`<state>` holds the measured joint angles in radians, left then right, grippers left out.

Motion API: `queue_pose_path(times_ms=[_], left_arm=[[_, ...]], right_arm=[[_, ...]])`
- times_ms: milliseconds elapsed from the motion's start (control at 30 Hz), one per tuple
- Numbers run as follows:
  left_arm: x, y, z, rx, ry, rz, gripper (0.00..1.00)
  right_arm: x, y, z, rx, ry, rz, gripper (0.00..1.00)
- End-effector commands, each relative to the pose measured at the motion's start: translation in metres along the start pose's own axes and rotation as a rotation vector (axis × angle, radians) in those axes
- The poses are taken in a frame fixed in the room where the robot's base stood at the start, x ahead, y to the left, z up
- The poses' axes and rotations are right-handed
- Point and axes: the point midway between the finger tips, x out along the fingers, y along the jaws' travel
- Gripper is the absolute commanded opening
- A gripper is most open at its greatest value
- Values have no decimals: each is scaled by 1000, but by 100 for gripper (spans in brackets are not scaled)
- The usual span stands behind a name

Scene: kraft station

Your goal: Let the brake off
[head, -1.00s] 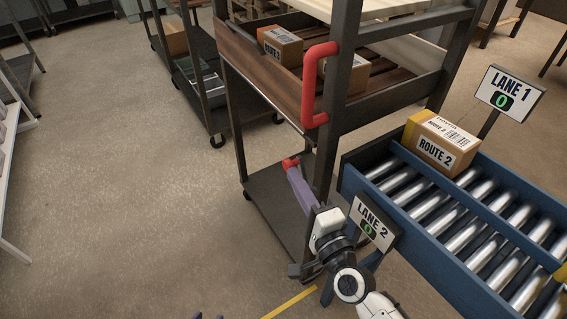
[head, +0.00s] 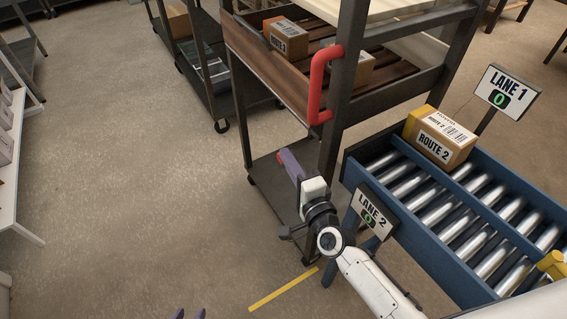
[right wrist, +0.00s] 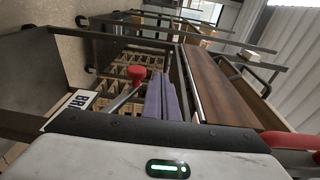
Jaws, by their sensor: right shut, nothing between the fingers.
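The brake lever has a red knob (right wrist: 137,73) on a thin metal rod. In the right wrist view it stands just left of my right gripper's purple fingers (right wrist: 163,98), which are shut and empty. A partly hidden plate (right wrist: 75,106) reading "BR" is at the rod's lower end. The rest of the lever is hidden there.
The cart carries boxes (head: 287,40) and has a red handle (head: 318,85) on its post. A blue roller conveyor (head: 440,245) with a "LANE 2" sign (head: 370,213) stands close right of my right arm.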

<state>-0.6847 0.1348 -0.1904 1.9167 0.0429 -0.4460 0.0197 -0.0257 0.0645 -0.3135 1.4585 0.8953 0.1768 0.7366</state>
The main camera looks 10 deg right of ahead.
Motion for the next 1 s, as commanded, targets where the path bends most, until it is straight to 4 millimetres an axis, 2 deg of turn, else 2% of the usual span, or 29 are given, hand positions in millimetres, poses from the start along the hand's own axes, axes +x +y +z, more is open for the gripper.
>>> queue_pose_path(times_ms=[300, 1000], left_arm=[[4, 5, 0, 5, 7, 10, 31], [3, 5, -1, 4, 7, 9, 31]], right_arm=[[8, 8, -6, 0, 15, 0, 0], [9, 9, -7, 1, 17, 1, 0]])
